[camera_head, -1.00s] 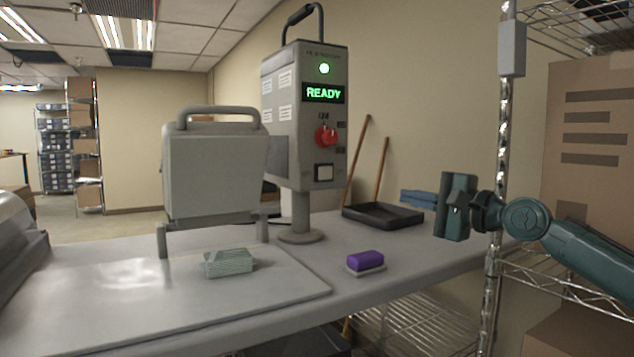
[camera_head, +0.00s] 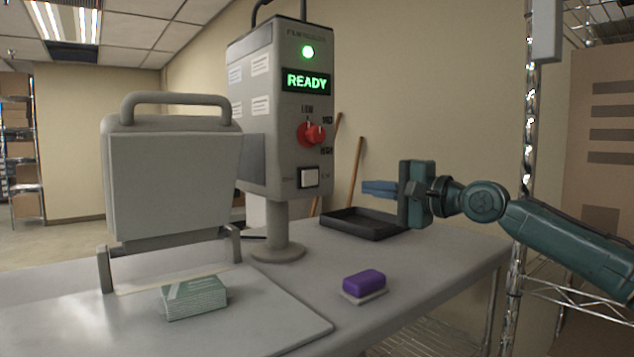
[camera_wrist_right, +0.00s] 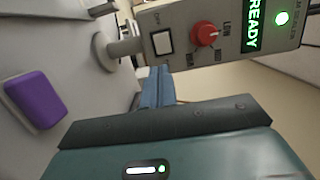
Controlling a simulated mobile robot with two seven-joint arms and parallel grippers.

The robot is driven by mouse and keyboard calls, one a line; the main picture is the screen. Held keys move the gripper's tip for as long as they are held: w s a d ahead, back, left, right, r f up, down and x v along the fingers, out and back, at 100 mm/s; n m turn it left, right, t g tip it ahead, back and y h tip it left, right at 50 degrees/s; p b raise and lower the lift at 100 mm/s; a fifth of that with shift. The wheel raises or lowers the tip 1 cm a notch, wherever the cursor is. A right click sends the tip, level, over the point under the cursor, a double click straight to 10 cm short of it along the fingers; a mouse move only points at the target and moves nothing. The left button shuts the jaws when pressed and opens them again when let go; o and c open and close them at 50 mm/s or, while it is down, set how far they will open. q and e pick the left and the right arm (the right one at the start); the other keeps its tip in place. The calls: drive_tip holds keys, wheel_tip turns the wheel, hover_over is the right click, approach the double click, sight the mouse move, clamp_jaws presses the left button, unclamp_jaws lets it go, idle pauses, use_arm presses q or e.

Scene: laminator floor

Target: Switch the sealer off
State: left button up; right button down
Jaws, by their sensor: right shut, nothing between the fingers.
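The sealer's grey control box (camera_head: 282,110) stands on a post at the back of the table. Its green lamp (camera_head: 308,52) is lit and its display (camera_head: 307,82) reads READY. A red knob (camera_head: 311,134) sits below, and under it a white rocker switch (camera_head: 310,178), which also shows in the right wrist view (camera_wrist_right: 161,42). My right gripper (camera_head: 366,187) is shut and empty, right of the switch at about its height, with its blue fingers pointing at the box. Its fingers (camera_wrist_right: 155,74) appear apart from the switch in the wrist view. My left gripper is out of view.
The sealer's grey hinged lid (camera_head: 172,180) stands raised at left. A green-and-white packet (camera_head: 194,298) lies on the plate before it. A purple block (camera_head: 364,281) rests on the table. A black tray (camera_head: 358,223) lies behind. A wire rack post (camera_head: 526,150) stands at right.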

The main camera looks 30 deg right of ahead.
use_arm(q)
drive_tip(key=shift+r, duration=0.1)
use_arm(e)
drive_tip(key=p, duration=0.6)
approach(308, 180)
drive_tip(key=p+x, duration=0.1)
drive_tip(key=x, duration=0.5)
drive_tip(key=shift+a+r, duration=0.1)
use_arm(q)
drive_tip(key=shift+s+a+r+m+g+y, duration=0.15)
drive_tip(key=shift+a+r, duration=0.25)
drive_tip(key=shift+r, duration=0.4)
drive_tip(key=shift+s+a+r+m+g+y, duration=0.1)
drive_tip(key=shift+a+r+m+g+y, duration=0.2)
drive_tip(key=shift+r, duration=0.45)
use_arm(e)
drive_tip(key=shift+w, duration=0.4)
use_arm(q)
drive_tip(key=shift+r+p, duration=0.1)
drive_tip(key=shift+p, duration=0.25)
